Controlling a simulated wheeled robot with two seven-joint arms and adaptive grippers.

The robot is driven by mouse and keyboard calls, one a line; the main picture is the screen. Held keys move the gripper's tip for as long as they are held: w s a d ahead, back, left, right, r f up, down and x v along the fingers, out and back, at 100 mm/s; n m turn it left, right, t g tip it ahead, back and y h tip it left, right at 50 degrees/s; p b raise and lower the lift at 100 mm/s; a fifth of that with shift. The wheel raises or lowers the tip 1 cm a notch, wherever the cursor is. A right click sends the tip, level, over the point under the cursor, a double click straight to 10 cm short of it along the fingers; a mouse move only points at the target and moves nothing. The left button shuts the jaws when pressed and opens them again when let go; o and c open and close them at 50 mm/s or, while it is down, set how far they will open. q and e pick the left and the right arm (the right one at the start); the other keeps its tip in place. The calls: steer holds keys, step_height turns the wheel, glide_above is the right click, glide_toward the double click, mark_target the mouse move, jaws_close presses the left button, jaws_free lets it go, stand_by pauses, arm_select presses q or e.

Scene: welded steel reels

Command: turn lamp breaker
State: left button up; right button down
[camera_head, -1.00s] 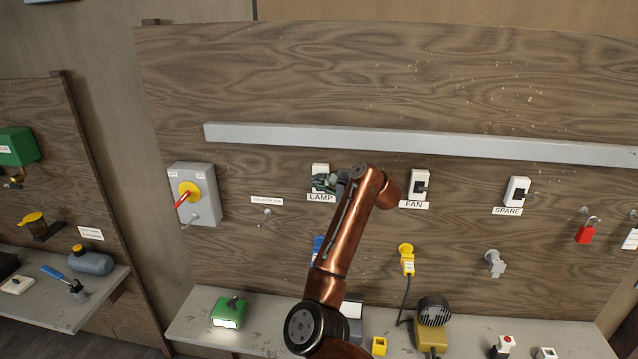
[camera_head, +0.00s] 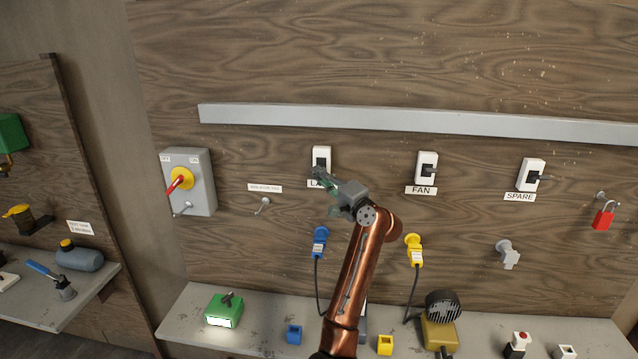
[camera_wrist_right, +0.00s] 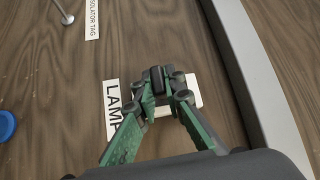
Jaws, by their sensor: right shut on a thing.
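The lamp breaker (camera_head: 321,154) is a white plate with a dark switch on the wooden board, above the LAMP label (camera_head: 312,183). My right gripper (camera_head: 319,175) reaches it from below right in the head view, covering its lower part and part of the label. In the right wrist view the green fingers of the gripper (camera_wrist_right: 158,82) are closed around the breaker's dark lever (camera_wrist_right: 158,76), with the white plate (camera_wrist_right: 194,92) behind. The lever's exact angle is hard to read. My left gripper is not in view.
The fan breaker (camera_head: 427,168) and spare breaker (camera_head: 531,174) are to the right. A grey isolator box (camera_head: 200,183) with a red handle is at left. A grey rail (camera_head: 420,121) runs above. Blue (camera_head: 320,238) and yellow (camera_head: 414,251) plugs hang below, over a shelf (camera_head: 262,322).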

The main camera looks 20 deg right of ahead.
steer(key=shift+w+d+f+n+t+y+b, duration=0.15)
steer(key=shift+f+n+t+y+b, duration=0.4)
steer(key=shift+f+n+b, duration=0.6)
steer(key=shift+r+y+b, duration=0.25)
steer(key=shift+r+b, duration=0.2)
steer(key=shift+b, duration=0.1)
steer(key=c, duration=2)
jaws_free()
steer(key=shift+r+t, duration=0.1)
steer(key=shift+t, duration=0.15)
steer(key=v, duration=1.2)
steer(key=shift+r, duration=0.1)
